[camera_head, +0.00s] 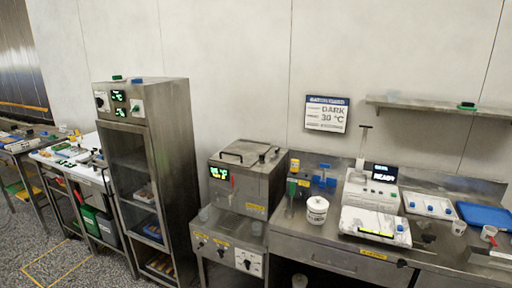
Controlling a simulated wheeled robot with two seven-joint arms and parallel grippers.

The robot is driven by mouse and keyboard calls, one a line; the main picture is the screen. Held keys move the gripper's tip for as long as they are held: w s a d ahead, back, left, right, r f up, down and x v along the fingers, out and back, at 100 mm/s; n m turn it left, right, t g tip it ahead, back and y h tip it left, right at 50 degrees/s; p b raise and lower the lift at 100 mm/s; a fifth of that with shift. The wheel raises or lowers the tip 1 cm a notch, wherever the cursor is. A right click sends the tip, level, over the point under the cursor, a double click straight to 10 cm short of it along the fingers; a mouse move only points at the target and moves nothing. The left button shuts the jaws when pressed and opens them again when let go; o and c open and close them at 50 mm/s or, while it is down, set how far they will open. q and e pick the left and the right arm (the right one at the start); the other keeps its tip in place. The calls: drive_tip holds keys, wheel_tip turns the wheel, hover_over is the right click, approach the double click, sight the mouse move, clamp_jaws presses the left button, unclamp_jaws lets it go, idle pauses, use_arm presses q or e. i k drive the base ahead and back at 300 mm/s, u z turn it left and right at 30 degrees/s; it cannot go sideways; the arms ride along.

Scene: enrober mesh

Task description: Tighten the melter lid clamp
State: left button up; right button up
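The melter (253,192) is a steel box with a green-lit display (218,172) on its front, standing in the middle of the picture. Its lid (246,150) looks down on the box. A dark handle (231,157) lies on the lid's left part. A small dark fitting (268,154) on the lid's right part may be the clamp. It is too small to tell whether it is loose or tight. Neither of my grippers is in view.
A tall steel cabinet (172,150) stands left of the melter. Right of it, a steel counter (335,248) holds a white tub (317,210), a white device (375,222) and a blue tray (485,215). Speckled floor (30,240) is clear at the lower left.

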sight(277, 152)
drive_tip(key=u, duration=0.6)
drive_tip(key=i, duration=0.7)
drive_tip(key=u, duration=0.35)
